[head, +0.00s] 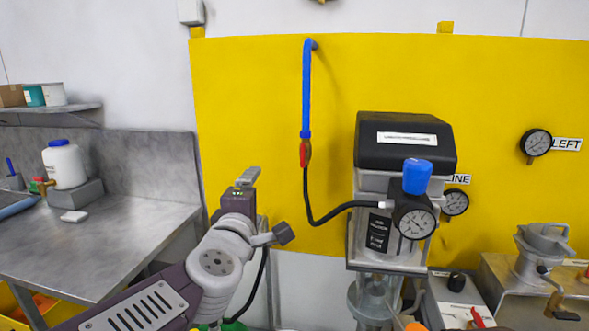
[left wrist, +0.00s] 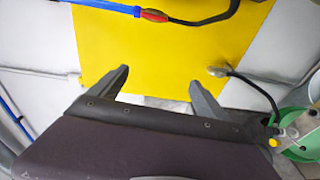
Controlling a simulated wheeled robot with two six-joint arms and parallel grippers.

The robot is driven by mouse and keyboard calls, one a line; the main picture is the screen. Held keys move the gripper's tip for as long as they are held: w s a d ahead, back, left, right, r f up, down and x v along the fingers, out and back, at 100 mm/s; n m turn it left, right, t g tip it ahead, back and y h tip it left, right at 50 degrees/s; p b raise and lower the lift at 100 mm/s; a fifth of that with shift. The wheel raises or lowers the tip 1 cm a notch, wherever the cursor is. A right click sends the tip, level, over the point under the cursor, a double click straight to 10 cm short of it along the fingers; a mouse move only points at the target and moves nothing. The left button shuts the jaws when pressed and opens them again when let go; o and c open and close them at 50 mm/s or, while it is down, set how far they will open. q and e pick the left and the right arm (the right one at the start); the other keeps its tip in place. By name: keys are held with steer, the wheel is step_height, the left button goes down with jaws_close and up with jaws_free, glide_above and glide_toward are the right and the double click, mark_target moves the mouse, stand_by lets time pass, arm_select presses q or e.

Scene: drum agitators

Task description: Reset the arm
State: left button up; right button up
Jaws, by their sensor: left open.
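My left arm comes in from the lower left in the head view. Its gripper (head: 266,206) is raised in front of the lower left part of the yellow panel, left of the black-topped machine. In the left wrist view the two grey fingers of my left gripper (left wrist: 158,86) stand wide apart. Nothing is between them, and the yellow panel (left wrist: 160,45) shows behind. My right gripper is in neither view.
A machine (head: 406,142) with a blue knob and gauge (head: 417,222) stands right of my gripper. A steel bench (head: 120,235) with a white bottle (head: 64,164) is at left. A metal pot (head: 543,252) stands at right.

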arm_select(q)
steer(key=s+a+f+m+g+p, duration=0.15)
steer(key=a+f+m+g, duration=0.25)
steer(key=f, duration=0.7)
steer(key=s+a+f+m+g+p, duration=0.1)
steer(key=a+f+m+g+p, duration=0.2)
steer(key=f, duration=0.8)
steer(key=s+a+f+m+g, duration=0.1)
steer(key=s+f+m+g, duration=0.3)
steer(key=s, duration=0.5)
steer(key=s+a+f+m+g+y, duration=0.1)
steer(key=s+f+m+g, duration=0.4)
steer(key=s+f, duration=0.4)
steer(key=shift+s+a+m, duration=0.35)
steer(key=shift+s+m, duration=0.05)
